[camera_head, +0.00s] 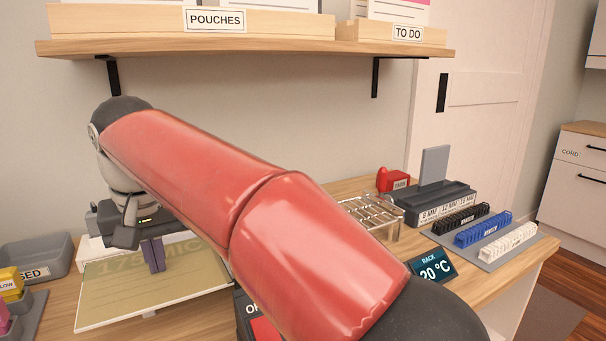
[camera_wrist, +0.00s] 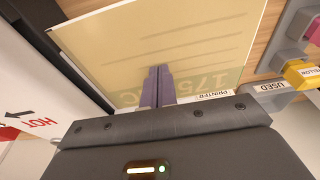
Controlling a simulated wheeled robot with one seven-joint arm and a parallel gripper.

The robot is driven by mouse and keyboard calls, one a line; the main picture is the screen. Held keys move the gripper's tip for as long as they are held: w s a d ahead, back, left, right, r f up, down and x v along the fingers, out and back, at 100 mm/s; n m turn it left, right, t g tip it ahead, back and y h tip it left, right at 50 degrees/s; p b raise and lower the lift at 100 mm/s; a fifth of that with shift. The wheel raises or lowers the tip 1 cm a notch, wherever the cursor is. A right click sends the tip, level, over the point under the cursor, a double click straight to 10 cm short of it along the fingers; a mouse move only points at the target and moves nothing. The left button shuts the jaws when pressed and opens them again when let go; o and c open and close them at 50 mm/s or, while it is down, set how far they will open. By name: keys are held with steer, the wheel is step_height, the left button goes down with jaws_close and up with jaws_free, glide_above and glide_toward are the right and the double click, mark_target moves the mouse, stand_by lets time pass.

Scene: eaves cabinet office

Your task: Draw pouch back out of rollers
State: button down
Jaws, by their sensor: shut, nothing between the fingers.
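The pouch (camera_head: 105,302) is a flat, tan translucent sheet with pale edges and "175 MIC" lettering. In the wrist view the pouch (camera_wrist: 110,50) fills the upper middle, with faint ruled lines. My gripper (camera_head: 154,268) has purple-grey fingers, shut and empty, pointing down over the pouch; they also show in the wrist view (camera_wrist: 158,70). I cannot tell whether the tips touch the sheet. The white laminator housing (camera_wrist: 28,95), marked "HOT" with an arrow, is at the left in the wrist view. Whether the pouch's edge sits in the rollers is hidden.
A grey "USED" bin (camera_head: 40,258) and coloured blocks (camera_head: 10,283) stand at the left. A wire rack (camera_head: 370,215), "20 °C" display (camera_head: 433,269) and comb trays (camera_head: 482,230) are at the right. A shelf (camera_head: 250,48) hangs above my arm.

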steer(key=shift+w+a+p+v, duration=0.1)
steer(key=shift+w+p+v, duration=0.05)
steer(key=shift+p+v, duration=0.65)
steer(key=shift+w+a+p+v, duration=0.15)
steer(key=shift+p+v, duration=0.65)
steer(key=shift+w+a+p+v, duration=0.1)
steer(key=shift+p+v, duration=0.7)
steer(key=shift+v, duration=1.05)
steer(key=shift+w+a, duration=0.1)
steer(key=shift+w, duration=0.1)
